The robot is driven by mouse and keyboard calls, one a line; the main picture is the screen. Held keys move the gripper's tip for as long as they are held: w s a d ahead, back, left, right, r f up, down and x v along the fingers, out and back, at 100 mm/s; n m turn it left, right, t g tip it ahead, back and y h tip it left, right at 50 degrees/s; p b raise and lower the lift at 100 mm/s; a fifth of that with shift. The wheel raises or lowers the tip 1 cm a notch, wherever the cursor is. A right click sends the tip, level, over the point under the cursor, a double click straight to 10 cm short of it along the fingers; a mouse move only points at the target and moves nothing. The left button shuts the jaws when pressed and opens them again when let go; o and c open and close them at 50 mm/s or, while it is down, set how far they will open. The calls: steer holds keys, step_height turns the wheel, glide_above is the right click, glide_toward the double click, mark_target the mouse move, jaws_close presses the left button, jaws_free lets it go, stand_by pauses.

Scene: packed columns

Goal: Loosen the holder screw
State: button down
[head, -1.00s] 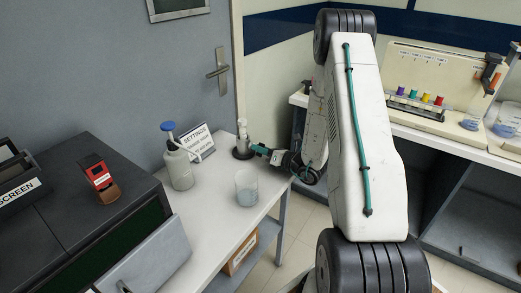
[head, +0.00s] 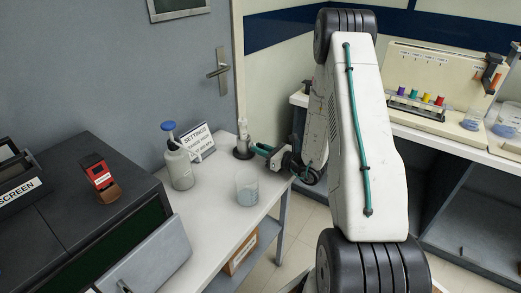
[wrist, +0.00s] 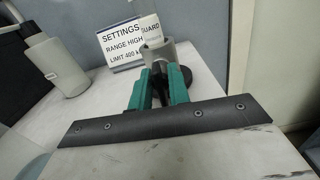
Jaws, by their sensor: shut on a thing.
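The holder (head: 243,150) is a small upright stand with a dark round base and a pale grey upper part. It stands at the far right corner of the white bench. In the wrist view the grey holder (wrist: 158,52) is straight ahead, with part of its dark base to the right. My gripper (head: 259,149) reaches it from the right, low and roughly level.
A settings sign (head: 198,141), a bottle with a blue top (head: 178,165) and a clear beaker (head: 247,188) stand on the white bench (head: 215,215), left of my gripper. A grey wall and door are behind. A second bench with coloured spools is right.

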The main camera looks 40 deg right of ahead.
steer(key=shift+s+n, duration=0.1)
steer(key=shift+n, duration=0.4)
steer(key=c, duration=1.4)
jaws_free()
steer(key=shift+o, duration=0.2)
steer(key=shift+s, duration=0.1)
steer(key=v, duration=0.7)
steer(key=shift+s+d, duration=0.15)
steer(key=shift+s, duration=0.15)
steer(key=shift+r, duration=0.1)
